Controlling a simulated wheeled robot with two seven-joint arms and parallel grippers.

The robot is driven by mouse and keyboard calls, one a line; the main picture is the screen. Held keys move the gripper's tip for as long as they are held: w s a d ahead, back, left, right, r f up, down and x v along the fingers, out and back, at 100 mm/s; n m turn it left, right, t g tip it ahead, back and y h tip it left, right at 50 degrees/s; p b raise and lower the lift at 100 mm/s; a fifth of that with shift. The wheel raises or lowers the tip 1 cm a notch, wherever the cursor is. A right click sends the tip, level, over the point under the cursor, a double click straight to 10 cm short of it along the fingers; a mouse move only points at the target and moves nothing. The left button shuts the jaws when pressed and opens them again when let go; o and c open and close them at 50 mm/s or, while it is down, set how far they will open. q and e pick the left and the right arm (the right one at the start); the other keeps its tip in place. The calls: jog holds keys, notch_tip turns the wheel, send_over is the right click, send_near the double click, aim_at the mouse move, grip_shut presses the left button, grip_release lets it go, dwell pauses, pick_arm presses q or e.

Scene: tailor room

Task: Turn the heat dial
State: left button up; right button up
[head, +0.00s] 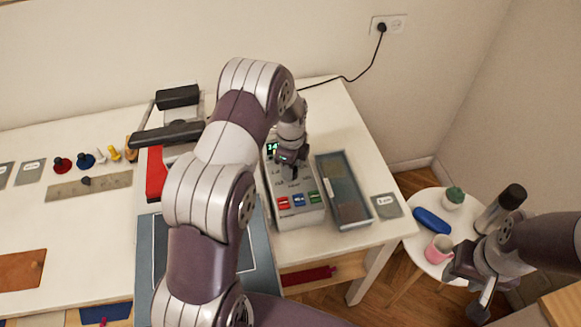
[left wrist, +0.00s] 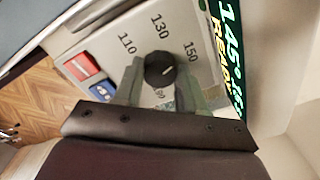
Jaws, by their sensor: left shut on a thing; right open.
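The heat dial (left wrist: 160,69) is a small dark round knob on a pale control box. Numbers 110, 130 and 150 are printed around it, and its white mark points toward the 150 side. My left gripper (head: 290,163) reaches down over the box (head: 299,216). Its two fingers are shut on the dial, one on each side, in the left wrist view. A green display (left wrist: 229,50) beside the dial reads 145° and READY. In the head view the dial is hidden by the gripper. My right gripper (head: 471,286) is open and empty by the round side table.
The box has red (head: 283,203), blue and green buttons. A dark-blue tray (head: 362,218) lies right of it, with a grey card (head: 387,206) beyond. The round table (head: 412,245) carries a pink mug (head: 438,249), blue case, small plant and dark-capped bottle. My left arm covers the table's middle.

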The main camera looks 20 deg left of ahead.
pick_arm(q)
jog(key=n, duration=0.2)
jog(key=n+b, duration=0.1)
jog(key=n, duration=0.1)
jog(key=shift+s+d+f+n, duration=0.1)
jog(key=shift+f+n, duration=0.05)
jog(key=shift+n, duration=0.15)
jog(key=n+b, duration=0.1)
jog(key=n, duration=0.4)
jog(key=n+b, duration=0.1)
jog(key=n, duration=0.4)
jog(key=shift+n, duration=3)
jog(key=o, duration=1)
jog(key=shift+o, duration=0.2)
